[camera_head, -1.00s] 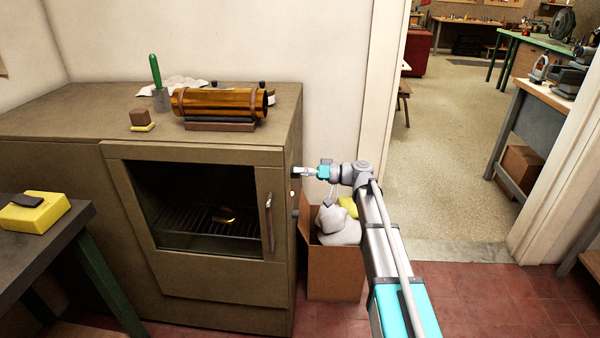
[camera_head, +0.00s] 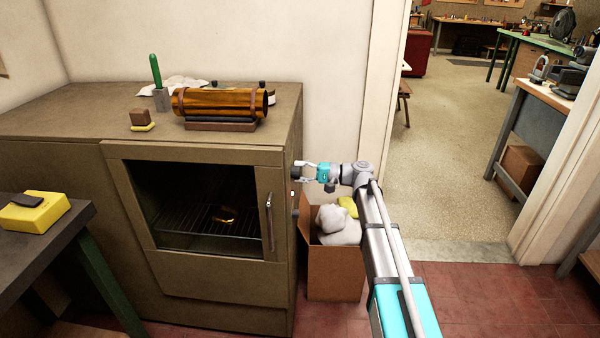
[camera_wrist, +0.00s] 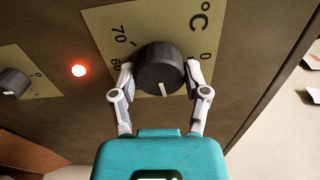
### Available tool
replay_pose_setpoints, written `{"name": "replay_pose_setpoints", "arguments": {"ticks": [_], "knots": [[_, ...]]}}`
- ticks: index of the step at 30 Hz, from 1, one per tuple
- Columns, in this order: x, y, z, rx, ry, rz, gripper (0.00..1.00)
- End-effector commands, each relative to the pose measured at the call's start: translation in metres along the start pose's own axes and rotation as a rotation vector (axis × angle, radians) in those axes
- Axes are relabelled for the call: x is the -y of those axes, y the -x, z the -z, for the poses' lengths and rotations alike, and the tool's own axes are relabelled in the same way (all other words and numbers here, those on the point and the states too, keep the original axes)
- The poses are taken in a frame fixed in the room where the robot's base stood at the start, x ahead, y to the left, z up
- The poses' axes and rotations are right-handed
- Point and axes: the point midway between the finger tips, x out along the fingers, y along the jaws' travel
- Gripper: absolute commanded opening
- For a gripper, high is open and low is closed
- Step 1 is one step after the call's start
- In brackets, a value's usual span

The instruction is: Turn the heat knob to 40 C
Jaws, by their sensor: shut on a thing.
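The heat knob (camera_wrist: 158,66) is a dark round knob on a tan dial plate (camera_wrist: 105,22) marked °C, on the oven's side. Of the scale I read 0, 60 and 70; the rest is hidden by the knob and my gripper. The knob's white pointer line faces down in the wrist view, towards my gripper's body. My gripper (camera_wrist: 160,76) is shut on the knob, one finger on each side. In the head view my gripper (camera_head: 304,171) is at the right side of the oven (camera_head: 210,278), with the dark knob (camera_head: 296,172) at its fingertips.
A red lamp (camera_wrist: 78,70) glows beside the dial, and a second, smaller knob (camera_wrist: 14,82) is further left. A cardboard box (camera_head: 335,275) with cloths stands below my gripper. The doorway floor (camera_head: 440,190) to the right is clear.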

Motion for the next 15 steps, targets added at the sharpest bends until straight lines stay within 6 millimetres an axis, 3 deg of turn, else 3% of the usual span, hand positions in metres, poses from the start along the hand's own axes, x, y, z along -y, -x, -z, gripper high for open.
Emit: {"name": "replay_pose_setpoints", "arguments": {"ticks": [15], "knots": [[0.0002,-0.0003,0.001,-0.001,-0.132,0.001,0.12]]}}
